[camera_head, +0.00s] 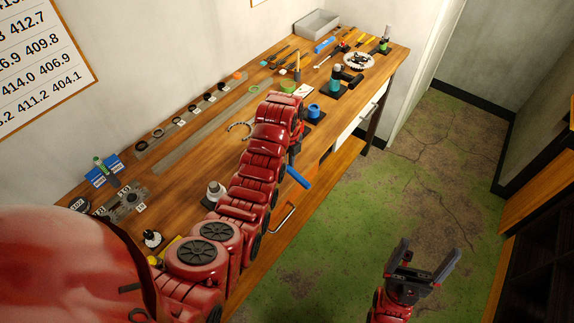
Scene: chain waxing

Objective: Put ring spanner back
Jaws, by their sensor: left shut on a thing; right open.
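My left arm reaches over the workbench (222,135), and its gripper (295,148) is near the front edge, mostly hidden by its own wrist. A blue bar (299,178) sticks out below this gripper, which is shut on it. It looks like a tool handle, but its ends are hidden, so I cannot tell whether it is the ring spanner. My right gripper (428,258) is open and empty above the green floor, apart from the bench. Small hand tools (322,61) lie at the bench's far end, too small to tell apart.
A grey tray (317,22) stands at the far back corner. Parts line a strip (180,122) by the wall. The floor (340,240) is clear.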

